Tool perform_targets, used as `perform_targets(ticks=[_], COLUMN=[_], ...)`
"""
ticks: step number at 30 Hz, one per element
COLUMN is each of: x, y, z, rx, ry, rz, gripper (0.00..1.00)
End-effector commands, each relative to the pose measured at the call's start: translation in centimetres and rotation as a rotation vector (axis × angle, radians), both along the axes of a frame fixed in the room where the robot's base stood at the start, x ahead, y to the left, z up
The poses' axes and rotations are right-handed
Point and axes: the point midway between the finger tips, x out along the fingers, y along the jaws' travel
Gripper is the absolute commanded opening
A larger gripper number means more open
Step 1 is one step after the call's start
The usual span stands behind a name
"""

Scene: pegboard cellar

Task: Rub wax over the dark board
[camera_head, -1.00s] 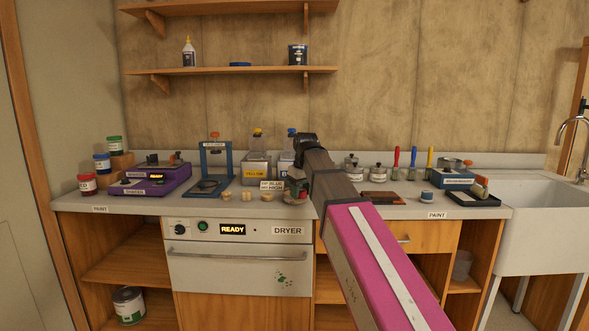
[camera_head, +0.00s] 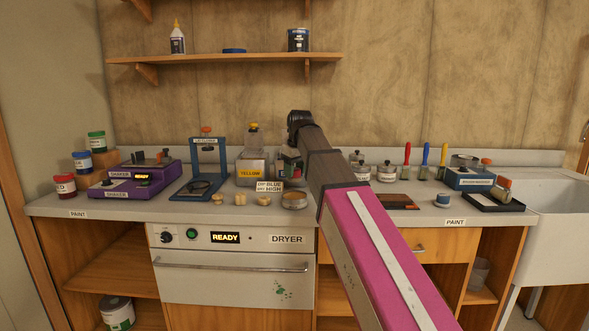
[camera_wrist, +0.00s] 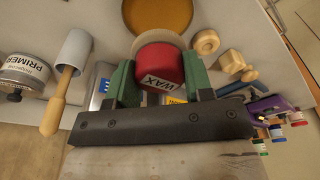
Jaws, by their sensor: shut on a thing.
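My gripper (camera_wrist: 160,68) is shut on a red block marked WAX (camera_wrist: 162,75), which has a pale pad at its far end in the wrist view. In the head view my gripper (camera_head: 289,163) is held above the counter, just behind and above an open round tin (camera_head: 294,201). The tin shows amber contents in the wrist view (camera_wrist: 158,16). A dark brown board (camera_head: 396,202) lies on the counter to the right, partly hidden behind my arm.
Wooden pieces (camera_head: 241,199) and a small sign (camera_head: 269,186) stand left of the tin. A blue stand (camera_head: 209,170) and purple shaker (camera_head: 130,184) are further left. Jars, coloured-handled tools, a black tray (camera_head: 494,203) and a sink (camera_head: 555,215) are at right.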

Motion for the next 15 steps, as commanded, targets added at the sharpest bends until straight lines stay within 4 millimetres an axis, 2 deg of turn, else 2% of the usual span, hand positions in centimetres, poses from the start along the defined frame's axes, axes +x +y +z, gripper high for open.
perform_targets(ticks=[15], x=[-0.1], y=[0.0], z=[-4.5], rx=[0.0], ry=[0.001], rz=[0.0], gripper=[0.21])
